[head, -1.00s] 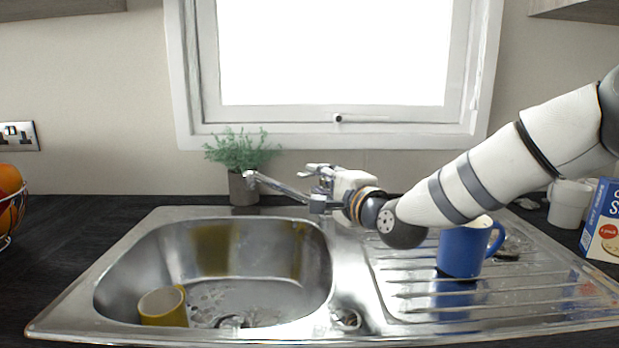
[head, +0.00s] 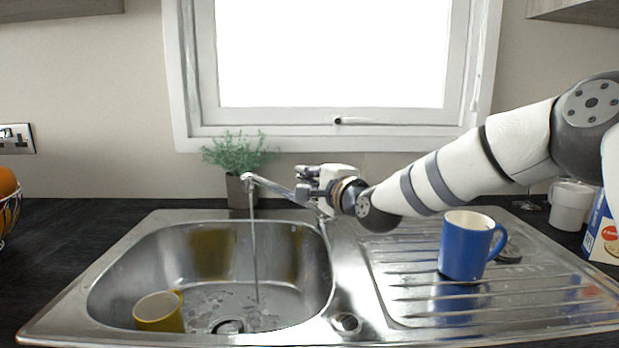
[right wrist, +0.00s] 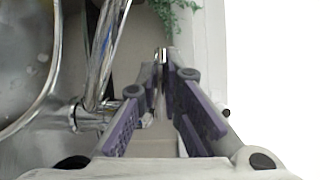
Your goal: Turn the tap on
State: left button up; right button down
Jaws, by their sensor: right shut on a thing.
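The chrome tap (head: 272,188) stands behind the sink, its spout reaching left over the bowl. A thin stream of water (head: 254,245) runs from the spout into the sink (head: 120,250). My right gripper (head: 303,184) is at the tap, beside and above its body. In the right wrist view the fingers (right wrist: 163,62) are closed together on a small shiny piece, seemingly the tap's handle; most of it is hidden between them. The tap's spout (right wrist: 108,50) shows left of the fingers there. My left gripper is not in view.
A yellow mug (head: 160,312) lies in the sink bowl. A blue mug (head: 464,248) stands on the drainer, below my right arm. A potted plant (head: 238,190) is behind the tap, near the window wall. A white mug (head: 568,207) and a box (head: 604,235) are at right.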

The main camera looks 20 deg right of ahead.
jog(key=shift+d+r+m, duration=0.2)
jog(key=shift+r+m, duration=0.4)
jog(key=shift+r, duration=0.3)
jog(key=shift+w+d+r+m+g+p, duration=0.15)
jog(key=shift+w+d+m+g+p, duration=0.15)
jog(key=shift+m+g, duration=0.25)
jog(key=shift+a, duration=0.15)
jog(key=shift+s, duration=0.1)
jog(key=c, duration=1.7)
grip_release()
jog(key=v, duration=1.2)
